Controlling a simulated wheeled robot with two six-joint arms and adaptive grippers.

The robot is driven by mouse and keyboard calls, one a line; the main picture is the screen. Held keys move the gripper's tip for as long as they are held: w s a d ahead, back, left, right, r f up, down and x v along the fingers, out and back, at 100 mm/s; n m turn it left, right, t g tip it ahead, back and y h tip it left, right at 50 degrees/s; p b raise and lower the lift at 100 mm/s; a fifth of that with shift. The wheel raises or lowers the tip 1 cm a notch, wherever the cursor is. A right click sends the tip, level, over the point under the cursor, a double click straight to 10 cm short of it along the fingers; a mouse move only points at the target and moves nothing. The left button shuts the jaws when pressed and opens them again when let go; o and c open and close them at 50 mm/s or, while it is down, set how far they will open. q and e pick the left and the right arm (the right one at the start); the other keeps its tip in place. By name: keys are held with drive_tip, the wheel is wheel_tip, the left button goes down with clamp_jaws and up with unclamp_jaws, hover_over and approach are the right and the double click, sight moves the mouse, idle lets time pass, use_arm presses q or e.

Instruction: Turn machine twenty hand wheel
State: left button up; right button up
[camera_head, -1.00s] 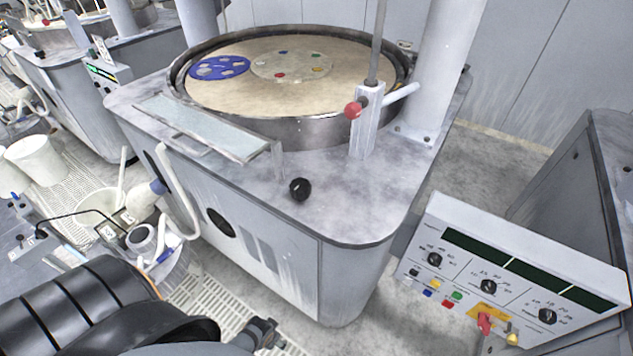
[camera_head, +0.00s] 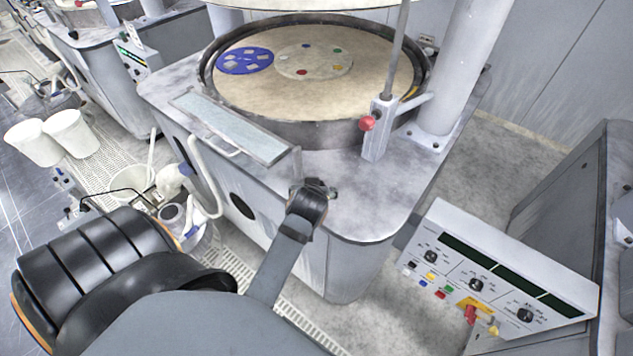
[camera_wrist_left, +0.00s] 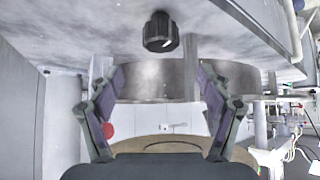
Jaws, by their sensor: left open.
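The hand wheel shows as a small black ribbed knob (camera_wrist_left: 160,32) on the grey machine top, at the top middle of the left wrist view. In the head view my left gripper and wrist hide it. My left gripper (camera_head: 316,188) is over the front part of the machine top. In the left wrist view its two fingers (camera_wrist_left: 160,78) are spread with nothing between them, and the knob appears beyond the fingertips, apart from them. My right gripper is in neither view.
The round platen (camera_head: 385,95) with a blue disc (camera_head: 245,60) lies behind the gripper. A post with a red ball (camera_head: 367,123) stands right of it, and a glass-topped tray (camera_head: 232,128) left. A control panel (camera_head: 500,275) is at the lower right. White buckets (camera_head: 70,133) stand left.

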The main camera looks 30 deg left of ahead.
use_arm(q)
drive_tip(key=p+x, duration=0.2)
drive_tip(key=x, duration=0.8)
drive_tip(key=shift+a+f+p, duration=0.1)
drive_tip(key=shift+f+p, duration=0.05)
drive_tip(key=shift+p, duration=0.15)
drive_tip(key=c, duration=1.2)
